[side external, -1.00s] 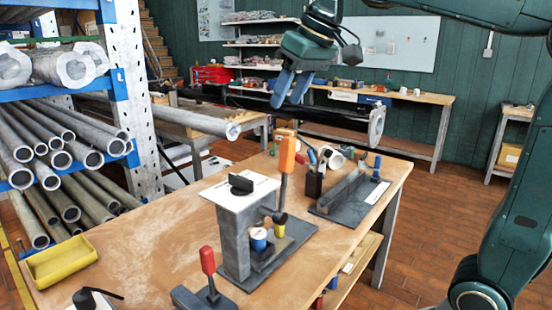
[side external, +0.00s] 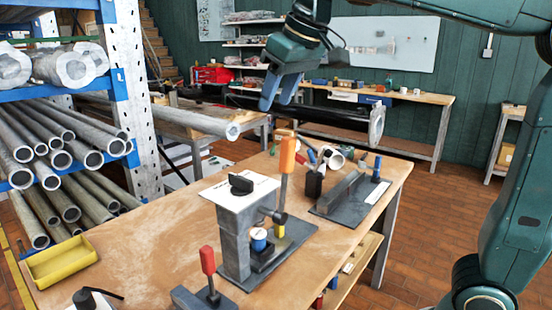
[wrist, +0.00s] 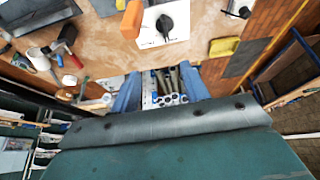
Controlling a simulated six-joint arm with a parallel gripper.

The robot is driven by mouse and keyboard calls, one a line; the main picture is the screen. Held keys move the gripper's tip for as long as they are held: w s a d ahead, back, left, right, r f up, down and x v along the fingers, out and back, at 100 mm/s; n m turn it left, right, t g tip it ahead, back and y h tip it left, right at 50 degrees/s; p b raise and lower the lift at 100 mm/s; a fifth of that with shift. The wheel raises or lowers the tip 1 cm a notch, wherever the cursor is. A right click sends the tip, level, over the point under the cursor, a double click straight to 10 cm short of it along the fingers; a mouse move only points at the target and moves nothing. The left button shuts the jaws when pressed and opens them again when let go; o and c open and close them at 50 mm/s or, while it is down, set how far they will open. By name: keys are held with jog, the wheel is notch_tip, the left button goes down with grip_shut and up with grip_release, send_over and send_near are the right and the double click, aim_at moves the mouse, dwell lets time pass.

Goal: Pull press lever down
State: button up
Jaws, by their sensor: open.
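The press (side external: 235,235) is a grey upright column on a dark base plate, with a white top plate bearing a black knob. Its lever has an orange handle (side external: 287,155) and stands nearly upright at the press's right side. In the wrist view the orange handle (wrist: 131,20) shows at the top, left of the white plate (wrist: 160,22). My gripper (side external: 278,100) is open and empty, above and a little left of the orange handle, apart from it. Its blue fingers also show in the wrist view (wrist: 160,92).
A red-handled lever (side external: 208,262) stands at the table's front. A dark fixture (side external: 347,195) with several small tools lies to the right. A yellow tray (side external: 60,262) and a pipe rack (side external: 60,150) are at left. A black pipe (side external: 310,115) runs behind the gripper.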

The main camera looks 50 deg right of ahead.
jog(key=shift+s+a+f, duration=0.1)
jog(key=shift+s+a, duration=0.15)
jog(key=shift+a, duration=0.25)
jog(key=shift+g+h, duration=0.4)
jog(key=shift+h, duration=0.5)
jog(key=shift+s+a+f, duration=0.15)
jog(key=shift+s+a, duration=0.25)
jog(key=shift+s, duration=0.25)
jog(key=shift+s+a+f, duration=0.1)
jog(key=shift+s+a, duration=0.3)
jog(key=shift+s, duration=0.3)
jog(key=shift+s+a+f, duration=0.15)
jog(key=shift+s+a, duration=0.25)
jog(key=shift+s, duration=0.25)
jog(key=s+d+f, duration=0.5)
jog(key=s+d, duration=0.1)
jog(key=d, duration=0.1)
jog(key=s+a+f+t+y, duration=0.1)
jog(key=s+f+y, duration=0.1)
jog(key=s+f, duration=0.8)
jog(key=shift+a+f, duration=0.2)
jog(key=shift+f, duration=0.5)
